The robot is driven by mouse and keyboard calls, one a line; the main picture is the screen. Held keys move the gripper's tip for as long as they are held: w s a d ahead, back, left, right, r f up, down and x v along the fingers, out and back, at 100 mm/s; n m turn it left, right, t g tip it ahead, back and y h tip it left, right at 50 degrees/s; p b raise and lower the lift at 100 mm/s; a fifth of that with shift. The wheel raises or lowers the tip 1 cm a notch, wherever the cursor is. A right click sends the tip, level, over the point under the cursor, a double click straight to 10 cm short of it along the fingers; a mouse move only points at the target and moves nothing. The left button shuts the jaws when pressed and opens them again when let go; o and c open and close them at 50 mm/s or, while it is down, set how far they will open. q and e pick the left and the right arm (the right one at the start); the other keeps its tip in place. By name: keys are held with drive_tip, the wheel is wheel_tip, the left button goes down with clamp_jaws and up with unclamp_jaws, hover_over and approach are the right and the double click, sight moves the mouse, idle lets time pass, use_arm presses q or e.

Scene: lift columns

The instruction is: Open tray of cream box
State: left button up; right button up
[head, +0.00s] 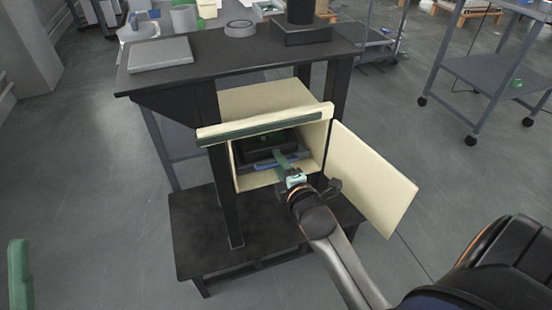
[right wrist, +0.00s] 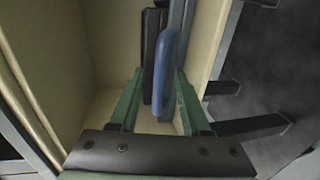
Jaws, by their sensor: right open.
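The cream box (head: 265,102) sits under the black table, its front open and its door panel (head: 372,180) swung out to the right. Inside it is a dark tray (head: 262,150) with a blue handle (head: 300,165) along its front. My right gripper (head: 283,163) reaches into the opening at the handle. In the right wrist view the green fingers (right wrist: 158,74) are open, and the blue handle (right wrist: 166,62) shows in the gap between them. I cannot tell whether either finger touches it. The tray's far part is in shadow.
The black table (head: 230,63) above carries a grey flat case (head: 160,53), a tape-like ring (head: 240,29) and a dark stand (head: 300,28). A low black shelf (head: 205,235) lies below the box. A wheeled cart (head: 490,75) stands at right.

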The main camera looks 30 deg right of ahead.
drive_tip(key=shift+w, duration=0.25)
clamp_jaws()
idle(0.3)
idle(1.0)
